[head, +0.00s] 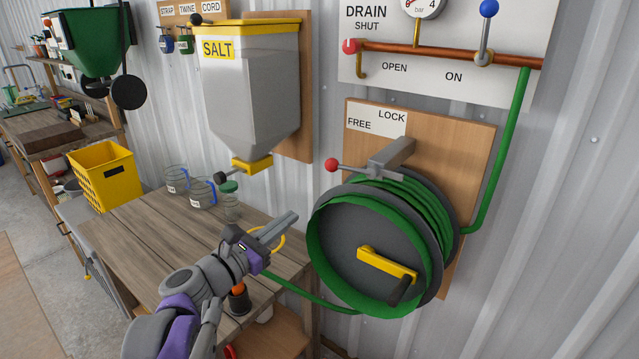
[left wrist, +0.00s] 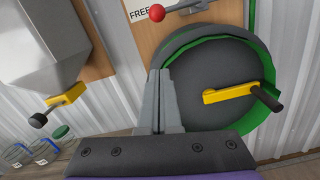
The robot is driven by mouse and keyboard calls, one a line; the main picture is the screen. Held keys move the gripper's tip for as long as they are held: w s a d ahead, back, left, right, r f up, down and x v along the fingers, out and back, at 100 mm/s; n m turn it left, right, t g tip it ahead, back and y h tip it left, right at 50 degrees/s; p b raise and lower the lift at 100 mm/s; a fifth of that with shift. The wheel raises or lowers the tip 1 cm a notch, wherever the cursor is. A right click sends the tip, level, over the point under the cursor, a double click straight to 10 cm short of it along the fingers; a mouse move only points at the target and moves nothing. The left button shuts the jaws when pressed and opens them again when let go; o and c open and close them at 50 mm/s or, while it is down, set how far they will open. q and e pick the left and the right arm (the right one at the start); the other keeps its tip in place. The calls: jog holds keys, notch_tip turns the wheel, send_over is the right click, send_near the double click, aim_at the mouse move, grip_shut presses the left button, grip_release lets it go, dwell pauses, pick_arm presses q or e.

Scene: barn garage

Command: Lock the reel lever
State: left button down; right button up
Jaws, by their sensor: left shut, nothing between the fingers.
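The hose reel (head: 375,245) with green hose hangs on a wooden board at the right; it also shows in the left wrist view (left wrist: 218,85). Its lever has a red ball knob (head: 332,165) and a thin rod that points left from a grey bracket (head: 390,157), below the FREE side of the FREE/LOCK label (head: 376,119). The red knob shows at the top of the left wrist view (left wrist: 157,13). My left gripper (head: 292,217) is shut and empty, left of the reel and below the knob, apart from it. My right gripper is not in view.
A workbench (head: 130,225) stands at the left with glass jars (head: 203,193) and a yellow crate (head: 104,175). A SALT hopper (head: 250,90) hangs above it. A copper pipe (head: 430,54) with valve handles runs above the reel.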

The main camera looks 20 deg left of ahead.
aim_at(348, 169)
pick_arm(q)
jog(key=shift+d, duration=0.1)
jog(key=w+d+r, duration=0.4)
jog(key=w, duration=0.5)
jog(key=shift+w+d+r+p, duration=0.2)
jog(key=shift+w+p, duration=0.1)
jog(key=shift+w, duration=0.1)
jog(key=shift+a, duration=0.1)
